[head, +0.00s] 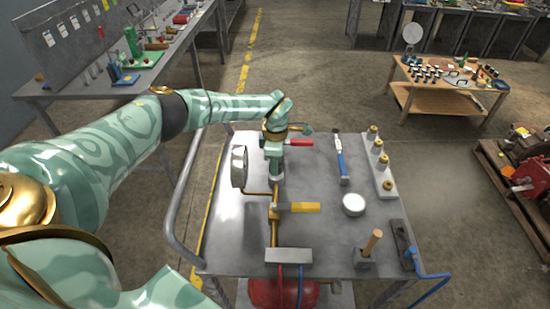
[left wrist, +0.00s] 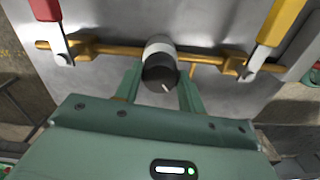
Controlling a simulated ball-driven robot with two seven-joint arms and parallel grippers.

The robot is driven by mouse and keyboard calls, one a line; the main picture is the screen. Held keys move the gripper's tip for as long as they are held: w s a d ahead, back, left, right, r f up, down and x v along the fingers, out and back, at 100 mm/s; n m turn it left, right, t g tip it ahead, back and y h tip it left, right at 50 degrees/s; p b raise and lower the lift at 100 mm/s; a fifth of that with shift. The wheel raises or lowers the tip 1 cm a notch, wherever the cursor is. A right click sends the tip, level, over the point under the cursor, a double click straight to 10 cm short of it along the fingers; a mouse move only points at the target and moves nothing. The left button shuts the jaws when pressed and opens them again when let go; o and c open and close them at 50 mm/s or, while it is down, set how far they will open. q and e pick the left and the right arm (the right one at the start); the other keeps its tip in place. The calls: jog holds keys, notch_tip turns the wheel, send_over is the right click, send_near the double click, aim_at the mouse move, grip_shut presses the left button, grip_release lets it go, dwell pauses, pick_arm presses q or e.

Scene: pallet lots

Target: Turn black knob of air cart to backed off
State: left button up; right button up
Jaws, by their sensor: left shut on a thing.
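The air cart (head: 325,240) has a grey metal top with a brass pipe line along it. The black knob (left wrist: 160,72) sits on a pale regulator body (left wrist: 158,45) on that pipe, with a short white mark near its lower edge. My left gripper (head: 275,168) comes down on it from above and hides the knob in the head view. In the left wrist view its two fingers (left wrist: 158,88) stand on either side of the knob, shut on it. My right gripper is not in view.
A yellow valve handle (head: 305,207) and a red valve handle (head: 299,142) flank the regulator along the pipe. A blue-handled tool (head: 342,165), a white round tin (head: 353,204) and a block with brass fittings (head: 380,165) lie to the right. The cart's tube rail (head: 178,205) runs along its left side.

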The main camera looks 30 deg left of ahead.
pick_arm(q)
jog(key=n+p, duration=0.1)
jog(key=n, duration=0.2)
jog(key=shift+r+n, duration=0.15)
jog(key=shift+n, duration=0.25)
jog(key=n+p, duration=0.1)
jog(key=n, duration=0.2)
jog(key=shift+n+p, duration=0.3)
jog(key=shift+p, duration=0.1)
jog(key=n+p, duration=0.1)
jog(key=n, duration=0.3)
jog(key=shift+w+n, duration=0.1)
jog(key=shift+n, duration=0.2)
jog(key=n+p, duration=0.1)
jog(key=n, duration=0.2)
jog(key=shift+n, duration=0.3)
jog(key=n+p, duration=0.2)
jog(key=n, duration=0.7)
jog(key=shift+n, duration=1.9)
